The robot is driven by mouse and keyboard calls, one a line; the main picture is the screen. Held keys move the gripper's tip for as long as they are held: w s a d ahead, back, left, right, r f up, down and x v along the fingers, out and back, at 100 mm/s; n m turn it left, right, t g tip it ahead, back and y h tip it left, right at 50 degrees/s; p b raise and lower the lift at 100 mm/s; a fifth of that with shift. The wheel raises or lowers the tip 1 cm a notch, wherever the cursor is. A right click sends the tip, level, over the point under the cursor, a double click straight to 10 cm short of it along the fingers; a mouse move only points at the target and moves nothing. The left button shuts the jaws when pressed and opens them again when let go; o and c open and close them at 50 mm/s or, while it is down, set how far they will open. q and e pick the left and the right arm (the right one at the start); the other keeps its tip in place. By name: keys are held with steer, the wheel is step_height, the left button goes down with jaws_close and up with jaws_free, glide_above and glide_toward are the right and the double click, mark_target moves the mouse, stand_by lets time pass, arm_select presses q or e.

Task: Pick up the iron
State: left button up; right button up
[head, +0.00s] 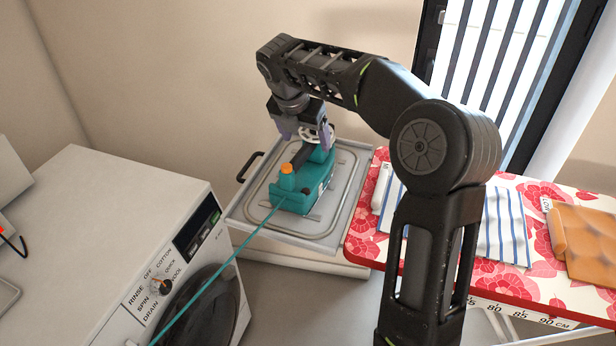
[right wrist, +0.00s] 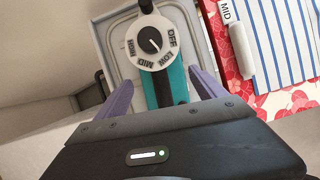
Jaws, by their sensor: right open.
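The teal iron (head: 303,188) stands on a grey metal tray (head: 262,226), with an orange knob at its near end and a teal cord running from it toward the lower left. In the right wrist view the iron (right wrist: 179,77) shows its dark handle and a white dial marked OFF, LOW, MID and HIGH. My right gripper (head: 302,137) is over the iron, pointing down. In the right wrist view its purple fingers (right wrist: 162,92) are open, one on each side of the handle. I cannot tell whether they touch it. My left gripper is not in view.
A red-flowered ironing board (head: 362,243) stands right of the tray, with a striped cloth (head: 512,240) and a tan cloth (head: 590,245) on it. A white washing machine (head: 110,215) stands at the left. The cord crosses in front of it.

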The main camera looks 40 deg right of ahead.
mark_target(311, 152)
steer(key=shift+x, duration=1.3)
steer(key=p+x, duration=0.1)
steer(key=x, duration=0.4)
steer(key=shift+w+d, duration=0.15)
steer(key=shift+c, duration=0.4)
steer(key=c, duration=1.4)
steer(key=shift+w+r, duration=0.1)
steer(key=shift+r, duration=0.05)
steer(key=shift+c, duration=0.4)
